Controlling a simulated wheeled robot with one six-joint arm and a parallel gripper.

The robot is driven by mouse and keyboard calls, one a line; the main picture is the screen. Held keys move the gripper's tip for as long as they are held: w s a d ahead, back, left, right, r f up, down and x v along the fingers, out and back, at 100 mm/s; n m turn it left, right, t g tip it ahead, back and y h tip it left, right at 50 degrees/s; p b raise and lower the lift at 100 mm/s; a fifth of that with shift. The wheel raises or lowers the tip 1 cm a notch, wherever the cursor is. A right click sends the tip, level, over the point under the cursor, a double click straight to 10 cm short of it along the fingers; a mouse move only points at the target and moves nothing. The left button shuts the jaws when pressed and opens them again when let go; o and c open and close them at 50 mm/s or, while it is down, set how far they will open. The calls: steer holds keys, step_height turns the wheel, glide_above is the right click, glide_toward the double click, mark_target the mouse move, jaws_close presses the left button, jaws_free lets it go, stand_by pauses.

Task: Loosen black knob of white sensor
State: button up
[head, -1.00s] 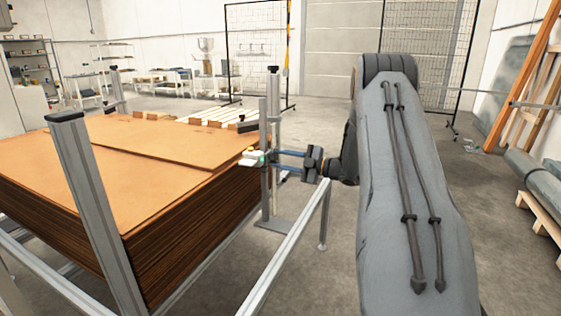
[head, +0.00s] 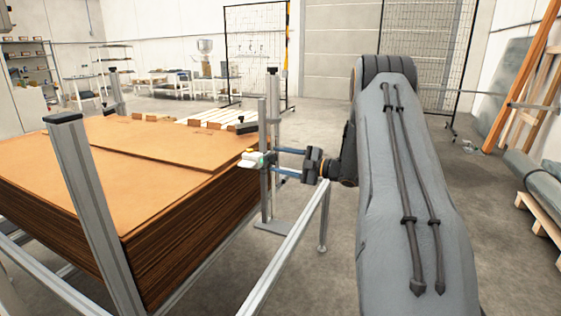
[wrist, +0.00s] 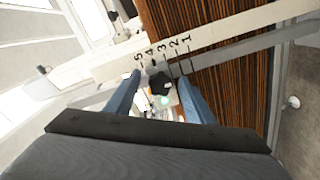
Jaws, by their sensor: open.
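The white sensor (head: 249,161) sits on the upright metal post at the near right corner of the board stack, with a small green spot on it. In the wrist view, the sensor's pale body (wrist: 153,113) is partly hidden between my fingers. The black knob (wrist: 158,83) lies between the two blue fingertips, in front of the numbered scale. My gripper (head: 277,162) is open at the sensor from the right; it also shows in the wrist view (wrist: 160,80). A gap seems to remain on each side of the knob; I cannot tell whether a finger touches it.
A tall stack of brown boards (head: 160,165) fills the left. A grey metal rail (head: 287,252) runs in front of my gripper. In the wrist view, a pale scale bar (wrist: 215,38) marked 1 to 5 crosses near the fingertips.

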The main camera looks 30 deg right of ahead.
steer(key=v, duration=0.7)
steer(key=shift+s+d, duration=0.25)
steer(key=shift+s, duration=0.05)
